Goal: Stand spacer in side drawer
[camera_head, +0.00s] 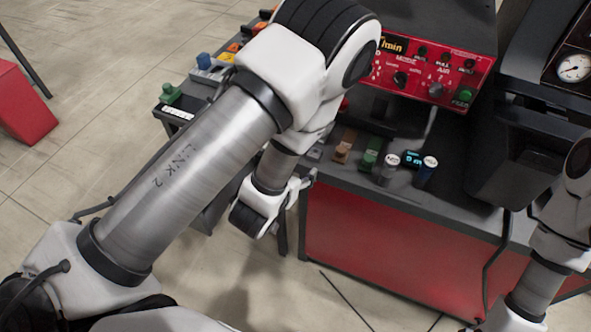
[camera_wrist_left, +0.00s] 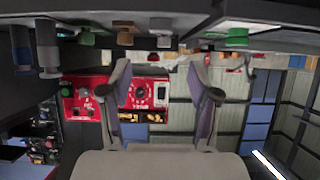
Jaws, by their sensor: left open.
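No part is clearly recognisable as the spacer. Two short cylinders with pale tops, one grey (camera_head: 389,172) and one blue (camera_head: 426,173), stand upright on the dark bench in the head view; I cannot tell whether either is the spacer. The side drawer cannot be made out for sure; my left arm covers much of the bench's left side. My left gripper (camera_wrist_left: 160,70) is open and empty in the left wrist view, its fingers spread before the red panel (camera_wrist_left: 142,93). In the head view its wrist hangs beside the bench's front left corner. My right gripper is out of view.
The red control panel (camera_head: 437,75) stands at the back of the bench. A green block (camera_head: 369,160) and an orange-brown block (camera_head: 342,152) sit near the front edge. A dark machine with a gauge (camera_head: 573,67) stands at right. Floor in front is clear.

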